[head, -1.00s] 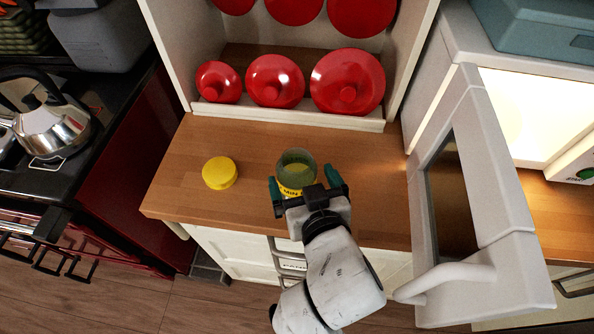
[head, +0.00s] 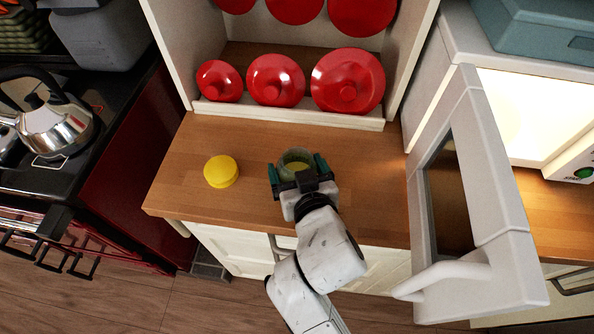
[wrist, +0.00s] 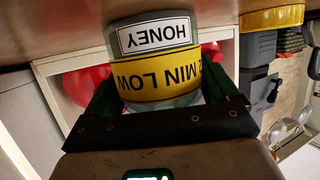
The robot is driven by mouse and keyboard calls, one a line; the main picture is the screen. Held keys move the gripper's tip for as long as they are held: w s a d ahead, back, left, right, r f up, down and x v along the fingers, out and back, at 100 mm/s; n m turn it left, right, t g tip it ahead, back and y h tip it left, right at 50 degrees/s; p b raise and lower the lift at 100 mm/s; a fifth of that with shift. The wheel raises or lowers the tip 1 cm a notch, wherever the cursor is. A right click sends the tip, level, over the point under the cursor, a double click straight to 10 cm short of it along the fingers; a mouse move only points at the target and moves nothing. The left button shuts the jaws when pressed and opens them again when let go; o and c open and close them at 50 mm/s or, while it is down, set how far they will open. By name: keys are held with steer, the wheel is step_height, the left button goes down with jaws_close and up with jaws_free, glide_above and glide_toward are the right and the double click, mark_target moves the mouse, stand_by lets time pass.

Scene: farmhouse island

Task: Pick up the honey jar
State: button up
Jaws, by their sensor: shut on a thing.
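The honey jar (head: 297,157) is an open, greenish glass jar on the wooden counter side of the scene. In the wrist view the jar (wrist: 158,62) appears upside down, with a white HONEY label and a yellow band reading "MIN LOW". My gripper (head: 298,174) is shut on it, with one dark green finger on each side. The jar stays upright. I cannot tell whether its base touches the counter or is slightly above it.
A yellow lid (head: 221,171) lies on the wooden counter (head: 180,198) left of the jar. An open white microwave door (head: 475,195) juts out at the right. A kettle (head: 50,122) is at the far left.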

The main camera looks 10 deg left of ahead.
mark_target(294, 153)
steer(key=c, duration=0.4)
steer(key=shift+c, duration=0.3)
steer(key=shift+r, duration=0.15)
steer(key=shift+r, duration=0.25)
step_height(294, 153, up, 2)
steer(key=shift+r, duration=0.2)
steer(key=s+d+r+p, duration=0.3)
steer(key=s+d+r, duration=0.3)
steer(key=s+r, duration=0.4)
steer(key=shift+s, duration=1.35)
